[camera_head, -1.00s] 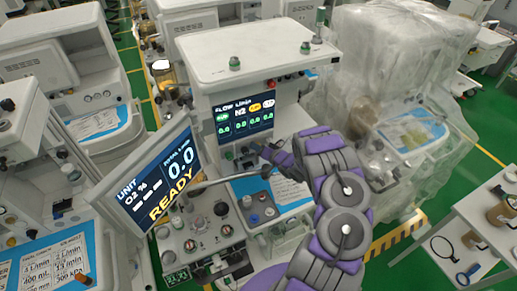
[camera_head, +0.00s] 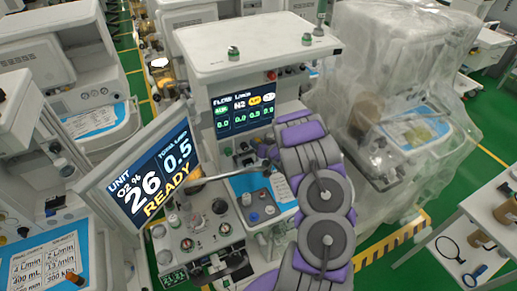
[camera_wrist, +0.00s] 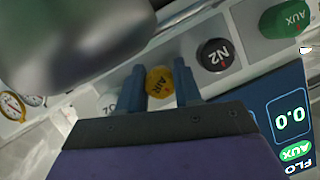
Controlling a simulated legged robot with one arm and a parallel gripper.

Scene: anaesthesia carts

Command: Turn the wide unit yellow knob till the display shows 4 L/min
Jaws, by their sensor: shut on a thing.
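The yellow knob (camera_wrist: 160,84), marked AIR, sits between the two blue fingers of my gripper (camera_wrist: 158,68) in the wrist view. The fingers are shut on its sides. The unit's flow display (camera_head: 244,112) has green, N2, yellow and white columns. Its small digits are hard to read; the two left ones look like 0.0. The large tilted screen (camera_head: 150,175) shows a total of 0.5, O2 26 % and READY.
A black N2 knob (camera_wrist: 214,55) and a green AUX knob (camera_wrist: 285,18) lie to the right in the wrist view. A plastic-covered unit (camera_head: 385,100) stands to the right. A white cart (camera_head: 490,235) is at the right edge, with green floor between.

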